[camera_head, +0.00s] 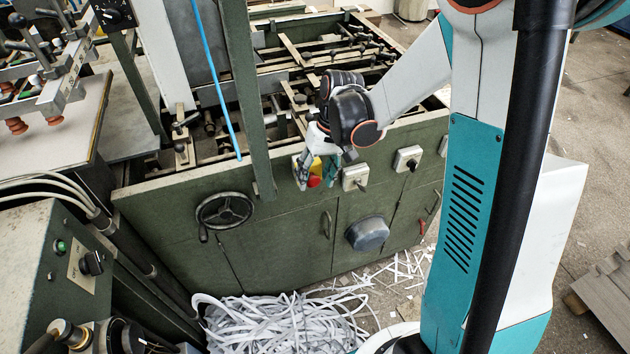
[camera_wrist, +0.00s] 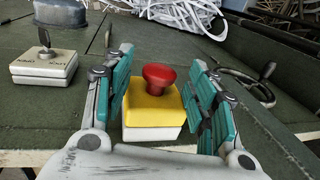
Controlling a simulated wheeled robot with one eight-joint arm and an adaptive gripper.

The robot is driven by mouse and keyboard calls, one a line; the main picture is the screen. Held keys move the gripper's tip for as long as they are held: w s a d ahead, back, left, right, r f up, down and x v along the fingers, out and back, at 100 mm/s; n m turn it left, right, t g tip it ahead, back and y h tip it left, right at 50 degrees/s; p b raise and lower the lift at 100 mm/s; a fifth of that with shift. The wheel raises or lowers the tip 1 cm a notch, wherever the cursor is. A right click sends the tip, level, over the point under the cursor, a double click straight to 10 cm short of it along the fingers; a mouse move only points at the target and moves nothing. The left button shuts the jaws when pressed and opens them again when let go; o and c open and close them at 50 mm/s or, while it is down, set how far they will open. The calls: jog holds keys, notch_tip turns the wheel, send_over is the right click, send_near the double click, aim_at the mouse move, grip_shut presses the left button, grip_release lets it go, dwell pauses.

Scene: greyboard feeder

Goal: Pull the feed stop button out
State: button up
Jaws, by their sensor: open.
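The feed stop button is a red mushroom button (camera_wrist: 159,76) on a yellow and white box (camera_wrist: 153,110), fixed to the green machine panel. In the head view the red button (camera_head: 314,181) shows low on its box, partly hidden by my gripper (camera_head: 318,172). In the wrist view my gripper (camera_wrist: 160,95) is open, with one teal-padded finger on each side of the box and button. A gap shows between each finger and the red head. I cannot tell whether the button is pressed in or out.
A key switch box (camera_head: 355,177) is close to the right of the button box, and another switch (camera_head: 407,158) is farther right. A handwheel (camera_head: 224,211) is to the left. Paper strips (camera_head: 285,318) lie on the floor below.

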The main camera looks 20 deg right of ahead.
jog(key=shift+a+f, duration=0.15)
jog(key=shift+f, duration=0.4)
grip_shut()
jog(key=shift+s, duration=0.65)
grip_release()
jog(key=shift+r, duration=0.1)
jog(key=v, duration=1.2)
